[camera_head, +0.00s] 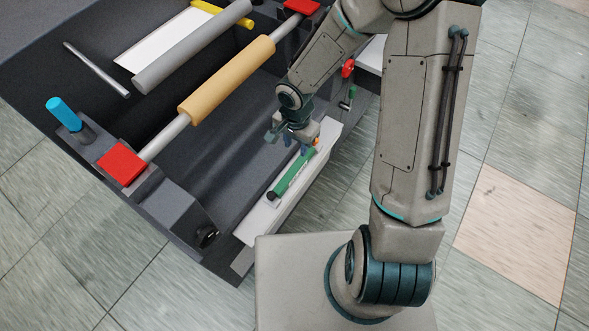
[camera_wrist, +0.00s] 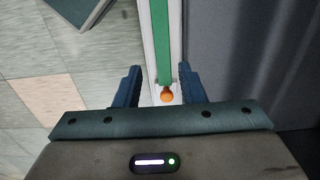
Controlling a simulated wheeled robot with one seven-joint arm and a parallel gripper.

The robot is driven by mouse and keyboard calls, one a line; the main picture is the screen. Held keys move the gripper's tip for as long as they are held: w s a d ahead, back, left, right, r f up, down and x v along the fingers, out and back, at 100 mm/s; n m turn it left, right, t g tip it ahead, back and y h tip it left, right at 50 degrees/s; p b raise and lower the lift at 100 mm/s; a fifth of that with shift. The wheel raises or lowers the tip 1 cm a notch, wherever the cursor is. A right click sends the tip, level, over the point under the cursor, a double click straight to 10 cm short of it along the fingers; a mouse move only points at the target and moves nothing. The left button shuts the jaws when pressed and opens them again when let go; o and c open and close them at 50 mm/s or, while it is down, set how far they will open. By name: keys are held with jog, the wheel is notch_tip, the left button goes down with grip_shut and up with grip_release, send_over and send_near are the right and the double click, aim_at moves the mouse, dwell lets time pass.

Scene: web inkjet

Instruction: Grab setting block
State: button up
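A green bar (camera_head: 292,175) with a dark end and an orange knob (camera_head: 316,142) lies lengthwise on a white ledge (camera_head: 262,226) of the machine. It is the likeliest setting block, though no label is readable. My gripper (camera_head: 304,143) is over the knob end of the bar. In the wrist view the green bar (camera_wrist: 161,40) runs up the picture, and its orange knob (camera_wrist: 167,96) shows between the two blue fingers of my gripper (camera_wrist: 158,82). The fingers are apart, one on each side. I cannot tell whether they touch the bar.
A tan roller (camera_head: 226,80) lies between two red blocks (camera_head: 122,165) (camera_head: 301,6). A grey roller (camera_head: 193,47) and a blue-topped knob (camera_head: 63,112) are farther left. A grey machine wall (camera_wrist: 240,50) stands right of the bar in the wrist view. Tiled floor (camera_wrist: 50,65) is left.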

jog(key=b, duration=0.2)
send_over(294, 169)
jog(key=f, duration=0.8)
jog(key=shift+d+f, duration=0.1)
jog(key=shift+d, duration=0.15)
jog(key=shift+a+f, duration=0.15)
jog(key=shift+f, duration=2.5)
grip_shut()
